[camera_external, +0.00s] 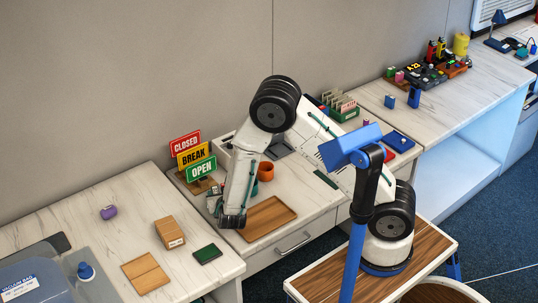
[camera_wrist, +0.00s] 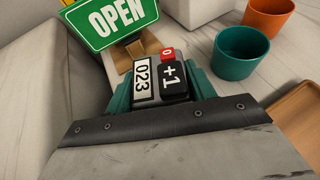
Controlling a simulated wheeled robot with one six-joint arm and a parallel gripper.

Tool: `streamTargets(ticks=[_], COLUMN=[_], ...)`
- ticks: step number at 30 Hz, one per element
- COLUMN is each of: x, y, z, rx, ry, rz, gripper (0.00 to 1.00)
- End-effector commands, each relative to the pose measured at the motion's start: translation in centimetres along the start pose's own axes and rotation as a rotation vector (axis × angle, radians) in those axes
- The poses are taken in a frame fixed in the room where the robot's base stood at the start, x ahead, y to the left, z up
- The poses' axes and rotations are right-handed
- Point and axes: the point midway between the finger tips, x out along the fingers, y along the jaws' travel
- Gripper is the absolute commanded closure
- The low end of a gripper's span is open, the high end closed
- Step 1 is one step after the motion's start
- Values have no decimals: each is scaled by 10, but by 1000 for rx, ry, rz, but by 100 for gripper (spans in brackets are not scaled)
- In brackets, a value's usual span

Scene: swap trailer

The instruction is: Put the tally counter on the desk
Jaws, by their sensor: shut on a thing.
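The tally counter (camera_wrist: 160,80) has a white display reading 023, a black +1 button and a small red 0 button. My gripper (camera_external: 232,217) is shut on it; teal finger pads flank it in the wrist view. In the external view my gripper points down over the left part of the desk (camera_external: 308,205), beside the wooden tray, and mostly hides the counter. I cannot tell whether the counter touches the surface.
The OPEN sign (camera_wrist: 112,17) stands on a wooden base just beyond the counter. A teal cup (camera_wrist: 240,52) and an orange cup (camera_wrist: 267,14) stand to the right. The wooden tray (camera_external: 268,217) is close by. A lower-left counter holds a cardboard box (camera_external: 169,232).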

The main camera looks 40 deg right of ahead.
Motion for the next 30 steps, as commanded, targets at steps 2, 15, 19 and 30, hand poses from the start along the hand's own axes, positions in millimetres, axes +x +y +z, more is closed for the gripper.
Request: streamTargets(ticks=[2, 15, 19, 30], x=[5, 8, 8, -4], y=[0, 0, 0, 1], z=[-13, -21, -21, -18], rx=[-3, 0, 0, 0], ry=[1, 0, 0, -1], rz=[0, 0, 0, 4], gripper=[82, 40, 24, 24])
